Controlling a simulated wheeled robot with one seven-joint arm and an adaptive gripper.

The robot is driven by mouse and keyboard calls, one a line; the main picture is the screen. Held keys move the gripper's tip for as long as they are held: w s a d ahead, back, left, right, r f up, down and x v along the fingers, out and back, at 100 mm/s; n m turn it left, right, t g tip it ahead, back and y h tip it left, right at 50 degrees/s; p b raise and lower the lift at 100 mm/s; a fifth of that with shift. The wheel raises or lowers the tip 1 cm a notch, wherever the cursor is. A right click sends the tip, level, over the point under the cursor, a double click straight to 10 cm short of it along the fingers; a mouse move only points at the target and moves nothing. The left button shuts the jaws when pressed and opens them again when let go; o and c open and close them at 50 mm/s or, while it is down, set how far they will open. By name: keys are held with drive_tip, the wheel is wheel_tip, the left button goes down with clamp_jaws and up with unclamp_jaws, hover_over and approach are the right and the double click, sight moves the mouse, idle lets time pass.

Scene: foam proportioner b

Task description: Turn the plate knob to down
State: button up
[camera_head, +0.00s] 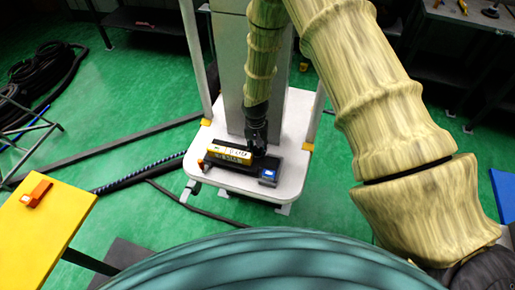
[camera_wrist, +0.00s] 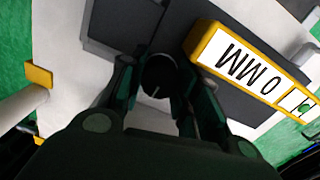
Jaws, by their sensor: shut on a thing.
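The plate knob (camera_wrist: 157,80) is a round black knob with a thin pale line on its face, in the middle of the wrist view. My gripper (camera_wrist: 155,88) has its two dark fingers on either side of the knob and is shut on it. In the head view my gripper (camera_head: 256,140) reaches down to a dark device (camera_head: 232,173) on the white cart. There the knob is hidden by my gripper. The device carries a yellow-framed display (camera_head: 229,153) to the left of my gripper; it also shows in the wrist view (camera_wrist: 250,70), with dark characters on white.
The device stands on a white cart platform (camera_head: 290,165) with a grey column (camera_head: 232,75) behind. A small blue-faced box (camera_head: 268,175) sits at its right. A yellow table (camera_head: 40,225) with an orange item (camera_head: 36,194) stands left. Hoses lie on the green floor.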

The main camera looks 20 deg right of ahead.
sight(256, 147)
drive_tip(key=o, duration=1)
drive_tip(key=shift+r, duration=0.1)
drive_tip(key=r, duration=1.1)
drive_tip(key=shift+w+a+r, duration=0.15)
drive_tip(key=shift+w+r, duration=0.15)
drive_tip(key=shift+r, duration=0.1)
drive_tip(key=shift+o, duration=0.3)
